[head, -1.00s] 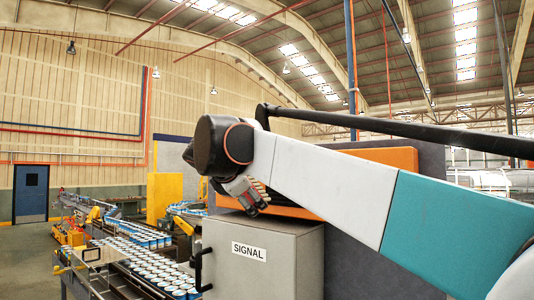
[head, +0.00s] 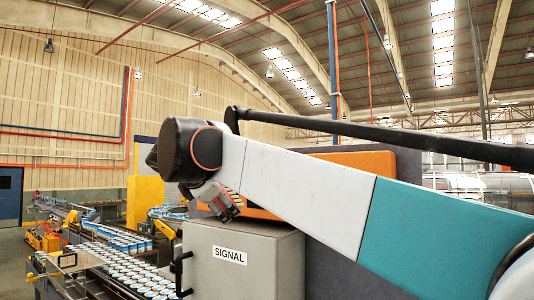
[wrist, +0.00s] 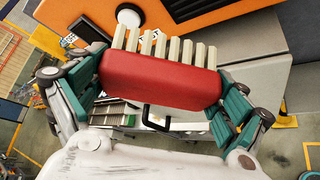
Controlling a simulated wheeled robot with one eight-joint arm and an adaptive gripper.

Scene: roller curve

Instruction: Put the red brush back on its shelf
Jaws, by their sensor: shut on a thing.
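The red brush (wrist: 160,80) has a red block body and a row of cream bristle tufts. In the wrist view my gripper (wrist: 160,88) is shut on it, with a green-padded finger at each end of the body. The bristles point to the top of the picture. In the head view my gripper (head: 217,200) hangs at the end of my arm, just above the top of the grey SIGNAL cabinet. Only a small part of the brush (head: 228,206) shows there. I cannot make out the brush's shelf in either view.
The grey SIGNAL cabinet (head: 230,275) with a black handle stands below my gripper. An orange panel (head: 370,162) is behind my arm. A conveyor with rows of cans (head: 125,272) runs on the left. Bare floor with yellow lines shows in the wrist view (wrist: 285,150).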

